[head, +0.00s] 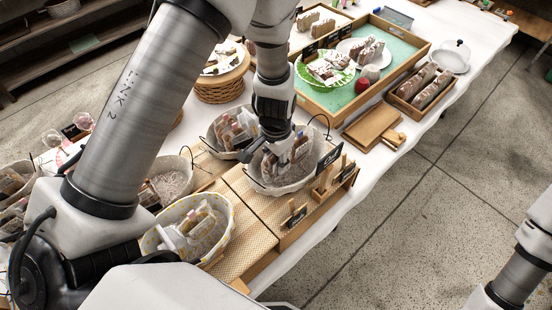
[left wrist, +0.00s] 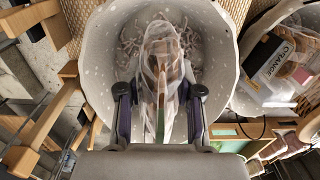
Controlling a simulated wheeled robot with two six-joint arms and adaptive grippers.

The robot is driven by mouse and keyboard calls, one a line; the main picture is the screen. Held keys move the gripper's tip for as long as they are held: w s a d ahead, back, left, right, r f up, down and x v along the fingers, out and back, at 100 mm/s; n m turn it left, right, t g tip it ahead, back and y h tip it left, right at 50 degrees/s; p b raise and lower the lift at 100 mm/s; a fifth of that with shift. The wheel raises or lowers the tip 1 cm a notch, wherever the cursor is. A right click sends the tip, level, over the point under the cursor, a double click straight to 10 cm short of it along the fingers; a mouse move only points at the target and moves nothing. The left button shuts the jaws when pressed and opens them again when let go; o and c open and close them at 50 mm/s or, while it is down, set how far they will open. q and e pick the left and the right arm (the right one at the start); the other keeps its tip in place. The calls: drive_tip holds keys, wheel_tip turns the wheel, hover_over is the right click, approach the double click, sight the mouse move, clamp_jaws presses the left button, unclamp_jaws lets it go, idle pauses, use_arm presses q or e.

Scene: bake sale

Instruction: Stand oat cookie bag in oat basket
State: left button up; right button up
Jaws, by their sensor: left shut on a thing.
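My left gripper (head: 277,152) reaches down into a pale speckled basket (head: 262,183) on the woven stand. In the left wrist view the gripper (left wrist: 160,95) is shut on a clear cookie bag (left wrist: 163,60), with one finger on each side. The bag is inside or just above the basket's mouth (left wrist: 98,60), over shredded paper filling. I cannot tell whether its base touches the filling. The label on the basket's dark sign (head: 328,158) is too small to read. My right arm shows at the lower right, but its gripper is out of view.
A yellow-patterned basket (head: 228,225) stands in front left. A wooden board (head: 373,128) lies to the right.

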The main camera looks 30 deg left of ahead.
use_arm(q)
drive_tip(key=shift+f+b, duration=0.35)
drive_tip(key=shift+f, duration=0.15)
drive_tip(key=o, duration=0.9)
wheel_tip(320, 180, up, 12)
drive_tip(key=p, duration=1)
drive_tip(key=shift+r, duration=0.2)
drive_tip(key=shift+f, duration=0.1)
